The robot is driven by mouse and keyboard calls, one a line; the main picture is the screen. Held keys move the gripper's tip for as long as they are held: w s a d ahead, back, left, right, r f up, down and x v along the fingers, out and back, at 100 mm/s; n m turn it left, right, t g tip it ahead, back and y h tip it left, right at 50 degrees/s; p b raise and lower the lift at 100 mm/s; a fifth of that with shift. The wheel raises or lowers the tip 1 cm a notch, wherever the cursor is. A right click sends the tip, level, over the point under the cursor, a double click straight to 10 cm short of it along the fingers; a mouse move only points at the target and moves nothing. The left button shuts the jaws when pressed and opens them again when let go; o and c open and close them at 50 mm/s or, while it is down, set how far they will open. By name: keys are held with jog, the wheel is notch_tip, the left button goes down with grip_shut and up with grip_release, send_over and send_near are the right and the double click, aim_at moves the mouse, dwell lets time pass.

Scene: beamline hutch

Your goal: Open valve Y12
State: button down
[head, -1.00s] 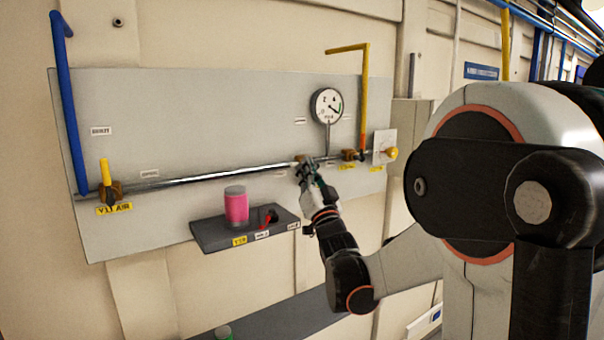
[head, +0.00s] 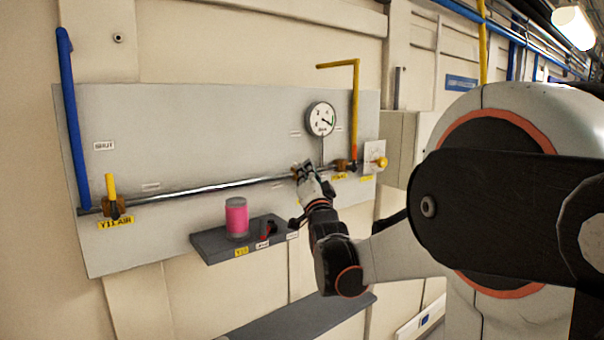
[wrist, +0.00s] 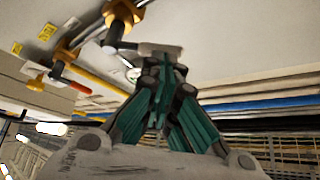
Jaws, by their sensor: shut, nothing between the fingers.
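A pipe (head: 210,187) runs across a grey wall panel (head: 230,120) with several brass valves on it. The left valve (head: 112,207) has an upright yellow handle and a tag that seems to read Y11 AIR. The right valve (head: 341,165) has a yellow tag too small to read. My gripper (head: 303,170) is at the pipe, left of the right valve and below the gauge. In the wrist view my gripper (wrist: 165,72) is shut and empty, close to a brass valve (wrist: 122,14) with a dark stem. Whether it touches is unclear. I cannot read which valve is Y12.
A round gauge (head: 321,118) stands above the pipe. A dark shelf (head: 215,245) below holds a pink cylinder (head: 237,218) and a small red-and-black item (head: 268,231). A yellow knob (head: 381,162) is at the panel's right end. A blue pipe (head: 72,120) rises at left.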

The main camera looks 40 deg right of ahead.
jog(key=shift+w+d+r+m+g+h+p, duration=0.15)
jog(key=shift+d+r+m+g, duration=0.3)
jog(key=shift+m, duration=0.45)
jog(key=shift+s+d+r+m+g+h+p, duration=0.1)
jog(key=shift+d+r+m+g, duration=0.15)
jog(key=shift+d+m+g, duration=0.5)
jog(key=shift+w+d+r+m+g+h+p, duration=0.15)
jog(key=shift+d+r+m+g, duration=0.2)
jog(key=shift+m, duration=0.7)
jog(key=shift+s, duration=0.1)
